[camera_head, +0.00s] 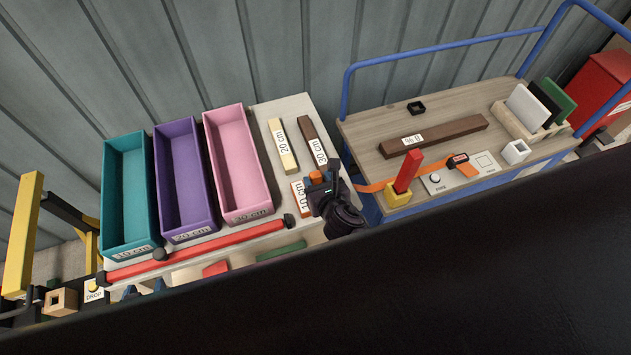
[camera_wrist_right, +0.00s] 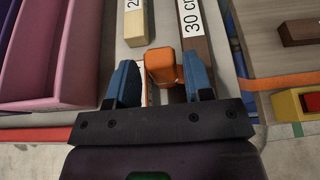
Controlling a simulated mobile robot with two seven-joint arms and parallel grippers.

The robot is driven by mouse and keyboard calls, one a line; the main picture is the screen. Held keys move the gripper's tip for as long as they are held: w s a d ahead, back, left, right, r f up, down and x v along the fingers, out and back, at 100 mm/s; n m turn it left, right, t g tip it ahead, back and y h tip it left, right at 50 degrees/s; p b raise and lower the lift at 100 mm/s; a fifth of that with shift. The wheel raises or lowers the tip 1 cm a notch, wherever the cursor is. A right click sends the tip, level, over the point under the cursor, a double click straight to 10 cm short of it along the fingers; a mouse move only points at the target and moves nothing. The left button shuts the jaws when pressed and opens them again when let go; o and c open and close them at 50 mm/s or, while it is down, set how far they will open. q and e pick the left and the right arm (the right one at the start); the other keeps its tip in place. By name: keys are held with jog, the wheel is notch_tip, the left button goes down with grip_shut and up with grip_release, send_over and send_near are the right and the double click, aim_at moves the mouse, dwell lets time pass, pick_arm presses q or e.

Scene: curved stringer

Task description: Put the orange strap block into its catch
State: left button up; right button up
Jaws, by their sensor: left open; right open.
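A small orange block (camera_wrist_right: 160,66) stands between the spread fingers of my right gripper (camera_wrist_right: 160,85) in the right wrist view; it also shows in the head view (camera_head: 316,177) at the tip of the gripper. My right gripper (camera_head: 326,185) is open over the bench's right end. An orange strap (camera_head: 375,187) lies across the cart's left edge; its link to the block is hidden. A dark and orange piece (camera_head: 457,160), perhaps the catch, sits on the cart's pale panel. My left gripper cannot be made out.
Teal (camera_head: 125,190), purple (camera_head: 180,180) and pink (camera_head: 237,165) bins stand left on the bench. Labelled bars (camera_head: 283,145) lie beside the gripper. The wooden cart (camera_head: 365,135) holds a brown bar (camera_head: 455,130), a red block in a yellow base (camera_head: 398,198) and a rack.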

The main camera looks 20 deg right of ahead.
jog(key=x, duration=0.2)
jog(key=f+b+x, duration=0.1)
jog(key=x, duration=0.2)
jog(key=shift+s, duration=0.2)
jog(key=c, duration=0.8)
